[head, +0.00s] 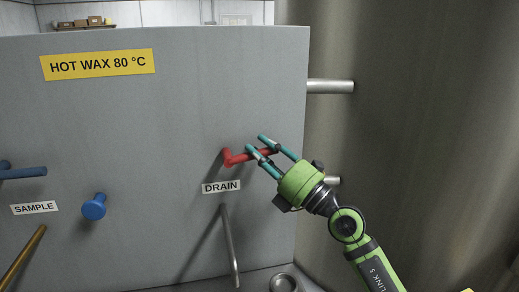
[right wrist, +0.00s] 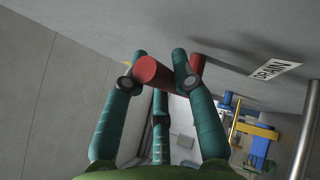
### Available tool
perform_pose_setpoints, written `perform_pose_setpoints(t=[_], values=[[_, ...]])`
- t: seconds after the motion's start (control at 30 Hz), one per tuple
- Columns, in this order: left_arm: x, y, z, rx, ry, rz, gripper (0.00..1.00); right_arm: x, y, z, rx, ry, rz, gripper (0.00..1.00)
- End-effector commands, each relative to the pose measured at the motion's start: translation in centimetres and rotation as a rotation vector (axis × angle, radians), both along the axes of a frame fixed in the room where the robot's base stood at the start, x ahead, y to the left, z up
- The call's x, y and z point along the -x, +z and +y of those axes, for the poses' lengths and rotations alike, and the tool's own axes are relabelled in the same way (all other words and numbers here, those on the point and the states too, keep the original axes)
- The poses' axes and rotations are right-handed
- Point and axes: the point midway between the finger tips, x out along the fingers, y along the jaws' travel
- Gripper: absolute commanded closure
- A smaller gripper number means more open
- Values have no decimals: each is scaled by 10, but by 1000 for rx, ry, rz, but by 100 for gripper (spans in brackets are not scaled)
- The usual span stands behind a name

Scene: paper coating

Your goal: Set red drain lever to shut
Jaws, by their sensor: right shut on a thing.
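The red drain lever (head: 237,158) is on the grey panel above the white DRAIN label (head: 221,187). Its bent end is at the left, and its handle points right, nearly level and slightly upward. My right gripper (head: 265,147) is shut on the handle near its free end, with teal fingers on both sides. In the right wrist view the lever's round red end (right wrist: 152,70) sits between the fingers of the right gripper (right wrist: 155,76). Part of the handle is hidden by the fingers. My left gripper is not in view.
A blue lever (head: 22,173) and a blue knob (head: 94,207) are at the left by the SAMPLE label (head: 34,208). A steel pipe (head: 230,245) slopes down below DRAIN. Another pipe (head: 330,86) sticks out right of the panel. A yellow HOT WAX 80 °C sign (head: 98,64) is above.

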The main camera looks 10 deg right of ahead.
Motion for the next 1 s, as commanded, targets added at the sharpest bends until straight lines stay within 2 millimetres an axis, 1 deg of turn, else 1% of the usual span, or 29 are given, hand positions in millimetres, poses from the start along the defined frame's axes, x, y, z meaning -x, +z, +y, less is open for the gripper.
perform_pose_setpoints(t=[0.03, 0.1, 0.37, 0.87, 0.9, 0.93, 0.97, 1.0], values=[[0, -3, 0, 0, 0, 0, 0, 0, -5, 0, -32, 1, 4, 100], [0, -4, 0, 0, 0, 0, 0, 0, -8, 0, -68, 1, 3, 100], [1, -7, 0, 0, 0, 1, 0, 0, -12, -2, -154, 0, 1, 100], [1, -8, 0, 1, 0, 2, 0, 0, -13, -1, -173, 1, 2, 100], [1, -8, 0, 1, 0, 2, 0, 0, -14, -1, -173, 1, 2, 65], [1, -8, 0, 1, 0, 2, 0, 0, -14, -1, -173, 1, 2, 53], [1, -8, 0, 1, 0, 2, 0, 0, -14, -1, -173, 1, 2, 48], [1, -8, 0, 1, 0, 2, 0, 0, -14, -1, -173, 1, 2, 48]])
